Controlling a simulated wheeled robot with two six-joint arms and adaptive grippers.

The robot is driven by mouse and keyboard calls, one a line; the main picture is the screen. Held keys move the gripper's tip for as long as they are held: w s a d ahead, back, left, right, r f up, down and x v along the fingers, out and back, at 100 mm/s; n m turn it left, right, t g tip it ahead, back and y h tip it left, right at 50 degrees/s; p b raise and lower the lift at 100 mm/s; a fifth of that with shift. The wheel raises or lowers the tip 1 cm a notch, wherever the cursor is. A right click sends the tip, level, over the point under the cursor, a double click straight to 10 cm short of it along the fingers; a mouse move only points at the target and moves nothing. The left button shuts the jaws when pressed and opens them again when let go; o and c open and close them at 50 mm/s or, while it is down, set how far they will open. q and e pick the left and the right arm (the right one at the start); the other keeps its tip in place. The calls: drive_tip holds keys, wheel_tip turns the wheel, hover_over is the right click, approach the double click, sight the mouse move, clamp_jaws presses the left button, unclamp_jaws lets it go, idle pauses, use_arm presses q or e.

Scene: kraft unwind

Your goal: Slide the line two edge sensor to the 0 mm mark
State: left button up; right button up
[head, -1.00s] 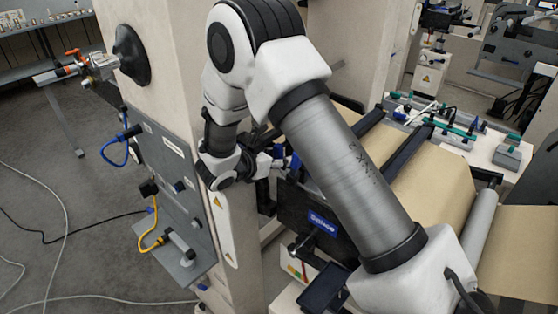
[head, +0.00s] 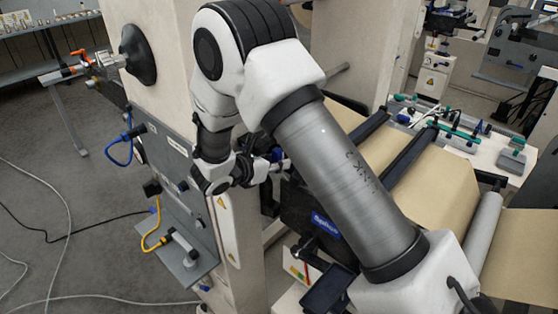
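My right arm reaches in from the lower right and bends over the machine. Its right gripper (head: 264,171) is small and dark, beside the cream machine frame and above the dark box with the blue label (head: 326,226). A small blue and silver part (head: 278,157) shows at the fingertips; it may be the edge sensor, but I cannot tell. Whether the fingers are open or shut on it is too small to see. The mm scale and its 0 mark are not readable; my arm covers much of that area. My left gripper is not in view.
The brown kraft web (head: 430,185) runs over dark bars right of my forearm. A splice table (head: 480,150) with green-handled clamps stands behind. A grey side panel (head: 160,165) carries blue and yellow cables. The grey floor at left is open, with loose cables.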

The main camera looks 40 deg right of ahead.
drive_tip(key=shift+o, duration=0.5)
drive_tip(key=shift+d, duration=0.15)
wheel_tip(320, 180, up, 10)
idle(0.3)
